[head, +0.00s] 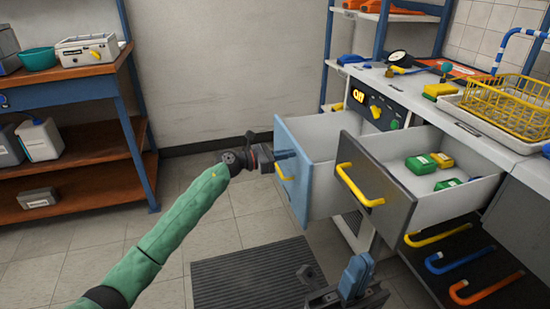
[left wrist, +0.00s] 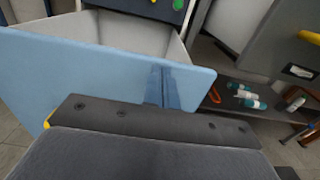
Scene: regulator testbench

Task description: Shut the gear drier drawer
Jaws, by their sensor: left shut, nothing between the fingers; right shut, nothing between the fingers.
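Two drawers stand open in the bench at right, and no label shows which is the gear drier. One has a light blue front (head: 296,192) with a yellow handle (head: 284,173); its inside looks empty where visible. The other has a dark grey front (head: 366,201), a yellow handle (head: 358,186) and green and yellow boxes (head: 430,161) inside. My left gripper (head: 288,154) is shut and empty, close in front of the blue front. In the left wrist view its fingers (left wrist: 163,88) overlap the blue front (left wrist: 90,75); contact is unclear. My right gripper (head: 357,274) is shut and empty at bottom right.
A control panel (head: 374,109) sits above the blue drawer. A yellow basket (head: 506,104) stands on the worktop at right. Yellow, blue and orange handles (head: 462,260) lie low at right. A wooden shelf unit (head: 76,150) stands at left. Grey floor between is clear, with a dark mat (head: 255,278).

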